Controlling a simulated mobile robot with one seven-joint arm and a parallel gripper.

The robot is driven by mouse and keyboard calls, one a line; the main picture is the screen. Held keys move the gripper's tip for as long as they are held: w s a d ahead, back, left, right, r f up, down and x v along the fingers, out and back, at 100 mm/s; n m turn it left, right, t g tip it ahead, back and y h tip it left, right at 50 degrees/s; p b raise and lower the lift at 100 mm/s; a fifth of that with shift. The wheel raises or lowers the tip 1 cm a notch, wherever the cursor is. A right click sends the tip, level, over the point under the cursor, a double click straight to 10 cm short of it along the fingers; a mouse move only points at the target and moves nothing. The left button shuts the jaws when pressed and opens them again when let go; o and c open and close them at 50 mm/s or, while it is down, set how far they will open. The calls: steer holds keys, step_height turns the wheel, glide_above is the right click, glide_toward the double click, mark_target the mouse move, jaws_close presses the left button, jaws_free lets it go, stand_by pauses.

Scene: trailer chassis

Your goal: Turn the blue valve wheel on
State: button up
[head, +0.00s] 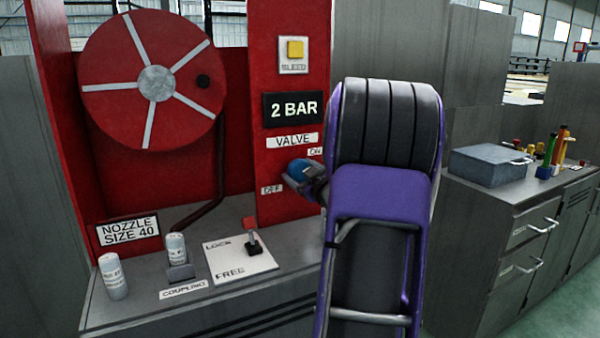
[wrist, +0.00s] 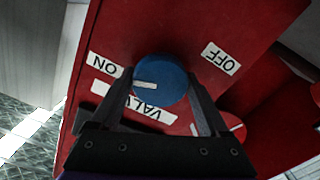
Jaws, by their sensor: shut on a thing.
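The blue valve wheel (head: 300,170) is on the red panel under the VALVE label (head: 292,140). The ON label (head: 315,152) is at its upper right and the OFF label (head: 271,189) at its lower left. My gripper (head: 305,180) is at the wheel, partly hidden by my purple arm. In the wrist view, the fingers of my gripper (wrist: 168,98) are shut on the blue wheel (wrist: 160,80), one on each side. A pale mark (wrist: 145,86) on the wheel points toward the ON label (wrist: 104,66); the OFF label (wrist: 221,59) is on the other side.
A red hose reel (head: 110,100) is at the left. A bench (head: 130,312) below holds two white cylinders (head: 113,277) and a LOCK/FREE lever plate (head: 240,262). A grey cabinet (head: 500,215) with a blue-grey box (head: 490,165) stands at the right.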

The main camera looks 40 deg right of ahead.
steer(key=o, duration=1.2)
steer(key=shift+o, duration=0.2)
steer(key=shift+s, duration=0.1)
steer(key=v, duration=1.7)
steer(key=shift+s+p, duration=0.15)
steer(key=shift+p, duration=0.25)
steer(key=shift+r, duration=0.15)
